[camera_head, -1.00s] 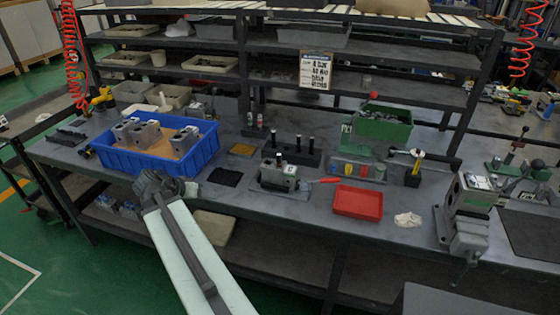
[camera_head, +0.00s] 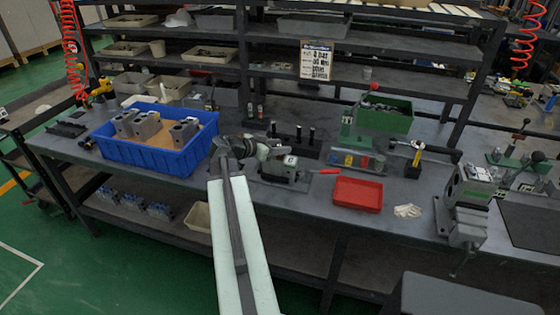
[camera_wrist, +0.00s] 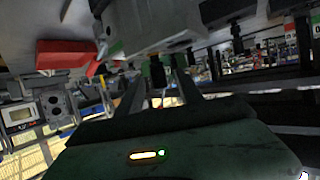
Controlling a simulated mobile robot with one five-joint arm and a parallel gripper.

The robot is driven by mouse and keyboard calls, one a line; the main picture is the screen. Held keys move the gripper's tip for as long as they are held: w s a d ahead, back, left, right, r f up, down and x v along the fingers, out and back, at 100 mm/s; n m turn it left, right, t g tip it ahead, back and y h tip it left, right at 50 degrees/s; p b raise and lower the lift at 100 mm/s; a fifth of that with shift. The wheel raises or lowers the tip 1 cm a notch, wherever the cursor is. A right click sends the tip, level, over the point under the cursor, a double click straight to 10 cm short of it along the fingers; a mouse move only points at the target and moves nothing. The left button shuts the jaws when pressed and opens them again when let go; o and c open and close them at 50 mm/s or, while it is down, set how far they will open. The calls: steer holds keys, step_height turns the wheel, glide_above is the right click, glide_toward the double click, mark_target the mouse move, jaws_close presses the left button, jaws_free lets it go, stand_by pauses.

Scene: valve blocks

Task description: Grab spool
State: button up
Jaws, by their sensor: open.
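Several black upright pegs that look like the spools (camera_head: 298,132) stand in a dark rack behind the grey valve block (camera_head: 284,168) in the head view. My gripper (camera_head: 262,150) is beside the left end of the block, in front of the rack, with its tips partly lost against it. In the wrist view my gripper (camera_wrist: 162,88) has its two fingers apart. A small dark cylindrical piece (camera_wrist: 158,72) shows between or just beyond them; I cannot tell whether it is a spool. The pale valve block (camera_wrist: 150,25) is close above it there.
A blue bin (camera_head: 150,160) with grey blocks stands left of my arm. A red tray (camera_head: 358,194), a white crumpled cloth (camera_head: 407,211) and a grey vise (camera_head: 466,200) lie to the right. A green bin (camera_head: 384,115) stands behind. The shelf rack rises at the back.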

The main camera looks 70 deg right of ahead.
steer(key=x, duration=0.3)
steer(key=shift+f+b, duration=0.25)
steer(key=shift+b, duration=0.05)
jaws_close()
steer(key=shift+r, duration=0.2)
step_height(320, 180, up, 10)
steer(key=p, duration=1)
